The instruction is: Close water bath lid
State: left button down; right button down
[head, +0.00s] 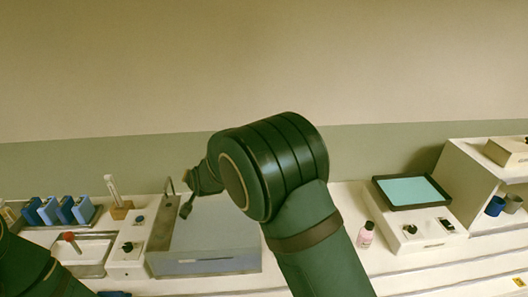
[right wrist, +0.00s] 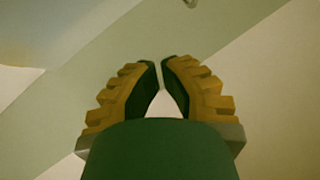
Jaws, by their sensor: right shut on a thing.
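The water bath (head: 205,267) is a grey box at the left centre of the counter in the head view. Its pale grey lid (head: 215,228) shows behind and beside my right forearm; its exact tilt is hard to tell. A thin metal upright (head: 168,188) stands at the bath's back left. My right gripper (head: 186,208) is over the left part of the bath, shut on the lid, though the contact is not clear. In the right wrist view its fingers (right wrist: 160,80) are nearly together, and the held part cannot be made out. My left gripper is out of view.
Left of the bath are a white control box (head: 128,262), a basin with a red-topped item (head: 70,238) and several blue blocks (head: 65,210). Right of my arm stand a pink bottle (head: 366,235), a device with a teal top (head: 410,190) and a white shelf (head: 465,175).

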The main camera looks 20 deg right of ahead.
jog(key=a+f+b, duration=0.1)
jog(key=f, duration=0.2)
jog(key=a+f+b, duration=0.1)
jog(key=a+f, duration=0.1)
jog(key=f, duration=0.2)
jog(key=w+a+f+b, duration=0.1)
jog(key=a+f+b, duration=0.1)
jog(key=f, duration=0.1)
jog(key=shift+a+f, duration=0.25)
jog(key=shift+w+a+f+b, duration=0.1)
jog(key=shift+a+f+b, duration=0.1)
jog(key=shift+f+b, duration=0.45)
jog(key=shift+f, duration=0.2)
jog(key=shift+f, duration=0.1)
